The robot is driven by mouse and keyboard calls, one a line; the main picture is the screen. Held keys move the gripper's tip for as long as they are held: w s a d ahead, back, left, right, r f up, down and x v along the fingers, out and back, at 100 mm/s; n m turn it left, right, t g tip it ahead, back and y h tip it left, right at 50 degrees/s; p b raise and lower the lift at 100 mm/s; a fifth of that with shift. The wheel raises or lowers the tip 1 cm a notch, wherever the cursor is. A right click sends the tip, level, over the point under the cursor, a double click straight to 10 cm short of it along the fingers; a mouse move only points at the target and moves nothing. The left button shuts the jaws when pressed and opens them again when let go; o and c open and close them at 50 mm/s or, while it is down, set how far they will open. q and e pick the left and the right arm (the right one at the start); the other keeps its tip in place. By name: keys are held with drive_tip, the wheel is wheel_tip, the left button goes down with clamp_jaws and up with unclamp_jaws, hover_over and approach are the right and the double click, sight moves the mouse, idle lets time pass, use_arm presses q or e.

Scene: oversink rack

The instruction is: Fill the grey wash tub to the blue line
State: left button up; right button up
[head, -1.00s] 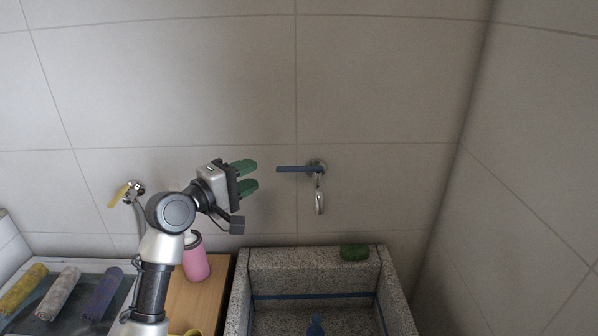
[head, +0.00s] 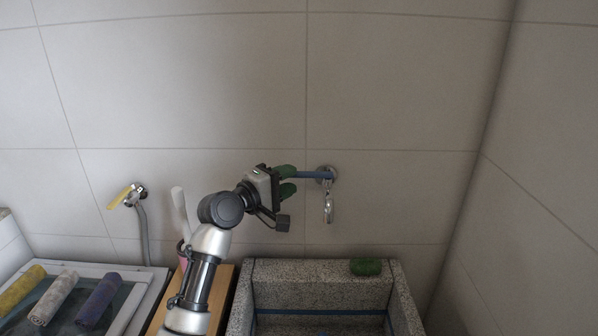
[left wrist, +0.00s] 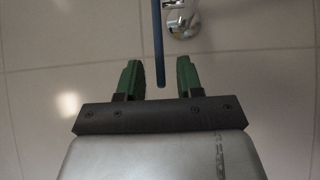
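The grey speckled wash tub (head: 318,271) stands at the bottom of the head view, with a blue line (head: 320,311) around its inner wall. Its bottom is mostly out of frame, and I see no water. A chrome wall tap (head: 328,205) with a long blue lever (head: 313,175) is above the tub; no stream shows from its spout. My left gripper (head: 287,180), with green fingers, is open at the lever's free end. In the left wrist view, the blue lever (left wrist: 158,45) ends between the open fingers (left wrist: 158,80), with a gap on both sides. My right gripper is not in view.
A green sponge-like block (head: 365,267) lies on the tub's back rim. At left are a yellow-handled tap (head: 124,197) with a grey hose (head: 145,235), and several rolled cloths (head: 53,297) on a glass-topped surface. A wooden board (head: 222,285) lies beside the tub.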

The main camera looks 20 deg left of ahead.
sight(294, 177)
use_arm(q)
drive_tip(key=shift+x, duration=1.9)
clamp_jaws()
